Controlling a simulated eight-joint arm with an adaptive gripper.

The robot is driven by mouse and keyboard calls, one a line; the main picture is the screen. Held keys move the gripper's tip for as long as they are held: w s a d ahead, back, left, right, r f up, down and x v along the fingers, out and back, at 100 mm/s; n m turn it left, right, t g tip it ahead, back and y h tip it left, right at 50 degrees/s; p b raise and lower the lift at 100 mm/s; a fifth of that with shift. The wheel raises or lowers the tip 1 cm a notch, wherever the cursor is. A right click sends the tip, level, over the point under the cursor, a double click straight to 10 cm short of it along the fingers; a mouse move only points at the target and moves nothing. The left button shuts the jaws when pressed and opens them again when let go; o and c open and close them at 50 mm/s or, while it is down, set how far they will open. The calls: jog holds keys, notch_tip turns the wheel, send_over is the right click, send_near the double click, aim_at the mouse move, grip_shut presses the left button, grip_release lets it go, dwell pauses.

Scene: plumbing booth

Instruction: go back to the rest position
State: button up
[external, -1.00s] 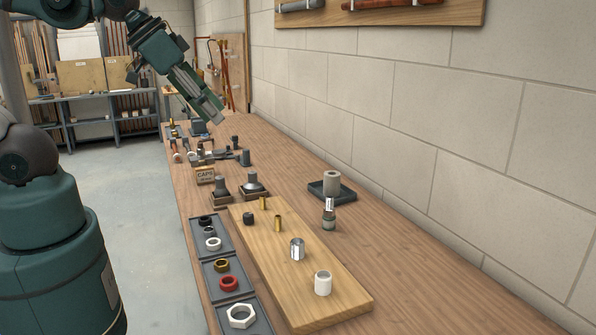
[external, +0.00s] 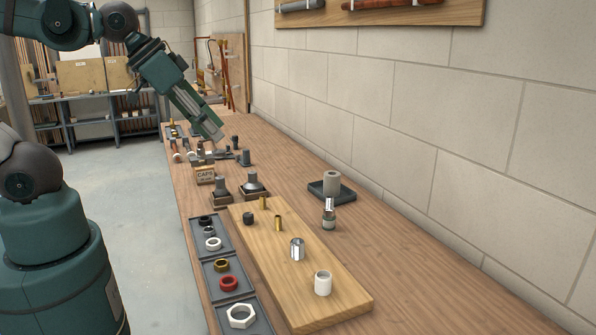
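My gripper (external: 217,133) is in the external view, above the far part of the wooden workbench (external: 420,275). It points down and to the right. Its fingers look close together, but at this size I cannot tell whether they are open or shut. I see nothing clearly held in it. Small dark fittings (external: 245,158) stand on the bench just below and beyond its tip in the picture.
Trays (external: 197,240) of rings line the left edge. A "CAPS" sign (external: 205,177), dark stands and a grey cylinder (external: 332,181) on a dark base stand nearby. A block wall bounds the right.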

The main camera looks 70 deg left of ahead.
notch_tip(320, 180, down, 6)
jog(key=b, duration=0.5)
jog(key=shift+f, duration=0.1)
dwell(0.9)
